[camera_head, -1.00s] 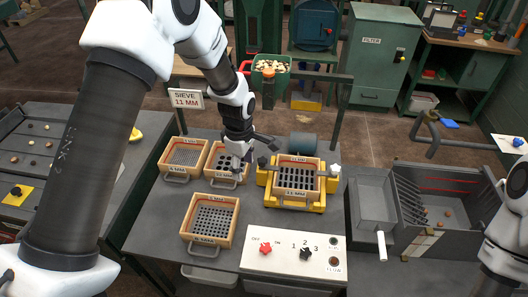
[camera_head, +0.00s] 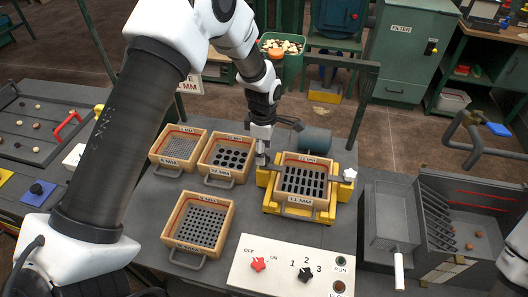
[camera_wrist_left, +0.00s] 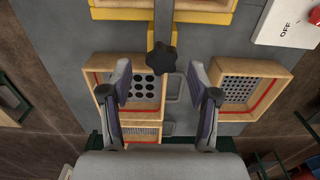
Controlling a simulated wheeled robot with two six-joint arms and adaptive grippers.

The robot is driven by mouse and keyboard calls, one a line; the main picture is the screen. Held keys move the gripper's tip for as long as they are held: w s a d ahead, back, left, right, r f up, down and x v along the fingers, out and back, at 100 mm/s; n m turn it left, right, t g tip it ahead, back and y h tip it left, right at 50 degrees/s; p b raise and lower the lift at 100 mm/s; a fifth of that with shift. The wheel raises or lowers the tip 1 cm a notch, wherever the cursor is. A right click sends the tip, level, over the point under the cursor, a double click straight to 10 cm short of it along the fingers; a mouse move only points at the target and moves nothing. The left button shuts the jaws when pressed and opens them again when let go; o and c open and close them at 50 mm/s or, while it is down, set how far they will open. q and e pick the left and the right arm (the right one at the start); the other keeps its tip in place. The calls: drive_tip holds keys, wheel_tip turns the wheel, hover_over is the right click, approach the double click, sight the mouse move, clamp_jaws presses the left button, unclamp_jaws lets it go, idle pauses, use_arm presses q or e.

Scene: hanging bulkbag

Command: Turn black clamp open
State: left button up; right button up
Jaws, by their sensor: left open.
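The black clamp (camera_wrist_left: 161,57) is a dark star-shaped knob at the left side of the yellow sieve frame (camera_head: 270,207). In the head view my left gripper mostly hides it. My left gripper (camera_head: 262,152) is above and beside the knob; in the left wrist view its two fingers (camera_wrist_left: 160,80) are spread apart with nothing between them. The knob lies just beyond the fingertips, roughly centred, and looks untouched. The 11 MM sieve (camera_head: 305,204) sits in the yellow frame. A white clamp knob (camera_head: 349,174) is on the frame's right side. My right gripper is out of sight.
Several spare sieves, such as the 12 MM sieve (camera_head: 226,157) and the round-holed sieve (camera_head: 199,222), lie left of the frame. A control panel (camera_head: 290,265) is in front. A green tub of pieces (camera_head: 281,50) is behind.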

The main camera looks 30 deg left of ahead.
use_arm(q)
drive_tip(key=shift+s+f, duration=0.2)
drive_tip(key=shift+f, duration=0.75)
